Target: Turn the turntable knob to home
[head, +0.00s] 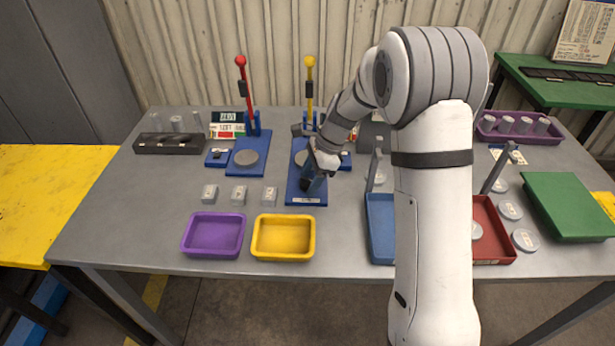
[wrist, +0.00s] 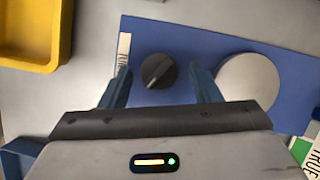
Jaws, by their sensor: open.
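The black round knob (wrist: 158,71) is on the blue base plate (wrist: 180,38), with a pale pointer line running toward the lower left in the wrist view. The round silver turntable disc (wrist: 248,82) is to the right of the knob on the same plate. My gripper (wrist: 161,76) is open, with one blue finger on each side of the knob and visible gaps between. I cannot tell the height of the fingertips. In the head view my gripper (head: 312,184) is over the front part of the blue plate (head: 294,196), and the knob is mostly hidden behind it.
A yellow tray (head: 283,256) and a purple tray (head: 184,246) stand in front and to the left. A yellow-topped lever (head: 309,80) and a red-topped lever (head: 241,80) rise behind. A blue tray (head: 370,240) is right.

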